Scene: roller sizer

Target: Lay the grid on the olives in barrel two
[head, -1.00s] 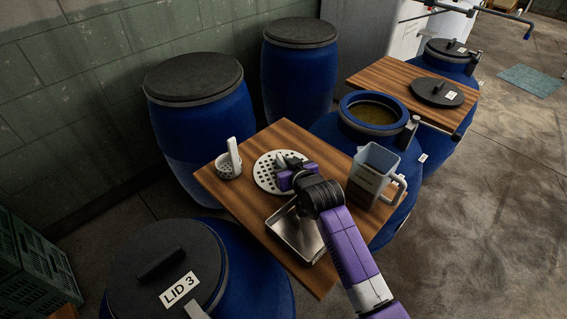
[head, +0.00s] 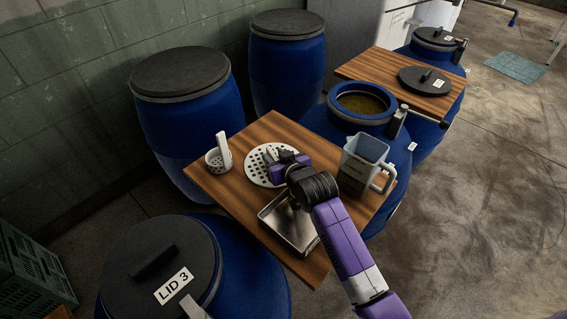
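The grid (head: 257,168) is a white round plate with holes, lying on the wooden board in front of me. My gripper (head: 283,158) is right over the grid's right part, pointing down at it. My own wrist hides the fingertips and the grid's middle, so I cannot tell whether the fingers are open or shut. The open blue barrel (head: 343,123) stands behind and to the right of the grid. Murky olive-brown contents (head: 362,102) show inside its rim; single olives are too small to make out.
On the wooden board (head: 225,190) stand a white perforated ladle (head: 219,157), a metal tray (head: 290,226) and a grey jug (head: 364,166) close to my wrist. A black lid (head: 425,80) lies on another board. A closed barrel with LID 3 (head: 150,265) is at front left.

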